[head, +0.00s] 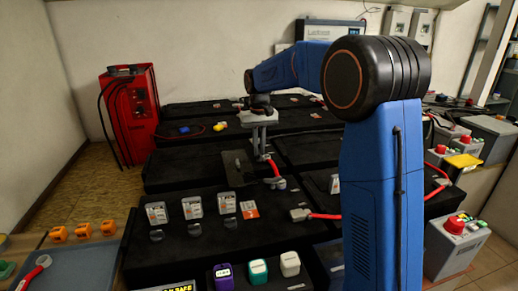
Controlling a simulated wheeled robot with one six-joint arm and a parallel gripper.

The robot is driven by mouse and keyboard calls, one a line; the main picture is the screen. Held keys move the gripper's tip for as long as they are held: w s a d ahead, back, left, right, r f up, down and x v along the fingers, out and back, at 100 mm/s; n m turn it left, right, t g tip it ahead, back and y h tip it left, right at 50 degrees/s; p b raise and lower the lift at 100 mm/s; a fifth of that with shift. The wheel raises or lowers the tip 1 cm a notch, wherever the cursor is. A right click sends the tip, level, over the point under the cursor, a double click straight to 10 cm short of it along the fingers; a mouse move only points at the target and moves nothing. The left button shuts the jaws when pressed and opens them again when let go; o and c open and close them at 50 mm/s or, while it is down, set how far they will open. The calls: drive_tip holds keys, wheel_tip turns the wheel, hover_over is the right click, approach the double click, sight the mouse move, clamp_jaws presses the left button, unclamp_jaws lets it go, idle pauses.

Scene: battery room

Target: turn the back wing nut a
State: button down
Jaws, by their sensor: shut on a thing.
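A red cable end (273,167) lies just right of and nearer than the fingertips.
Gauges or cards (193,207) stand in a row nearer me. Purple, teal and white caps (258,271) sit at the front. A red charger cabinet (130,112) stands back left. Grey batteries (456,242) with red knobs line the right. My blue arm hides part of the bench.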

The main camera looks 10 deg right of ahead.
drive_tip(key=shift+m, duration=0.3)
drive_tip(key=m, duration=1)
drive_tip(key=shift+m, duration=0.4)
drive_tip(key=m, duration=0.6)
drive_tip(key=shift+m, duration=0.4)
drive_tip(key=c, duration=1.8)
unclamp_jaws()
drive_tip(key=shift+c, duration=0.2)
drive_tip(key=shift+r, duration=0.1)
